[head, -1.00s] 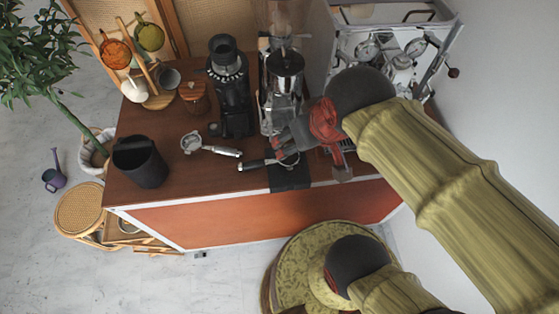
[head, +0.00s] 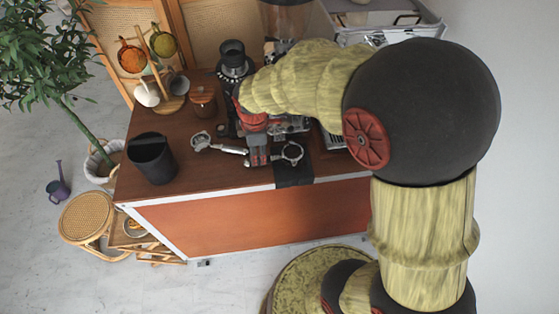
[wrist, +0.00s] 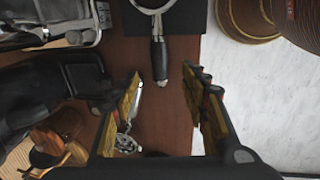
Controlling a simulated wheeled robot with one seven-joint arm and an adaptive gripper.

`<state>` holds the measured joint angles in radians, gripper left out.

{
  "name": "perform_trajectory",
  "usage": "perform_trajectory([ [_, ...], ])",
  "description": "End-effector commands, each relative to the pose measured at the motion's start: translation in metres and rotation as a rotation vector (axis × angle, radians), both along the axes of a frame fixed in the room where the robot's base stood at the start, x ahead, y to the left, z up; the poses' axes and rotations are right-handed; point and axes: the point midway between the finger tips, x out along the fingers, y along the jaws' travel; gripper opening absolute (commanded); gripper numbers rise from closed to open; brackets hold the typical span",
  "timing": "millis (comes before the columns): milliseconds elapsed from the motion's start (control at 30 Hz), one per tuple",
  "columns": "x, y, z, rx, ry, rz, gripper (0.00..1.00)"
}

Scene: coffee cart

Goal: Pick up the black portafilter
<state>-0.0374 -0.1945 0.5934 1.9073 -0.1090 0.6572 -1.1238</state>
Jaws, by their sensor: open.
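The black portafilter has a round metal ring (head: 291,152) on the black mat at the cart top's front edge. In the wrist view its black handle (wrist: 159,60) points down the picture, its end between my fingertips. In the head view my gripper hides most of the handle. My gripper (head: 259,152) is over the handle side, left of the ring. In the wrist view my gripper (wrist: 163,78) has its fingers apart, with nothing held. A second portafilter with a silver handle (head: 232,149) lies to the left; it shows partly behind my left finger (wrist: 126,138).
A black bin (head: 152,160) stands on the cart's left end. A black grinder (head: 232,65) and a wooden-lidded jar (head: 203,101) stand behind. The black mat (head: 294,177) lies at the front edge.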

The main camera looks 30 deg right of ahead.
Motion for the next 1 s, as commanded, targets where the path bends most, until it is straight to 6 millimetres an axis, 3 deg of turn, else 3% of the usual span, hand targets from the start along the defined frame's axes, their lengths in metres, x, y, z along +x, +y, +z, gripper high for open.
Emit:
perform_trajectory([
  [433,0.006,-0.003,-0.038,-0.002,0.004,0.012,0.44],
  [700,0.013,-0.006,-0.074,-0.002,0.004,0.011,0.44],
  [1000,0.014,-0.006,-0.075,-0.002,0.002,0.011,0.42],
])
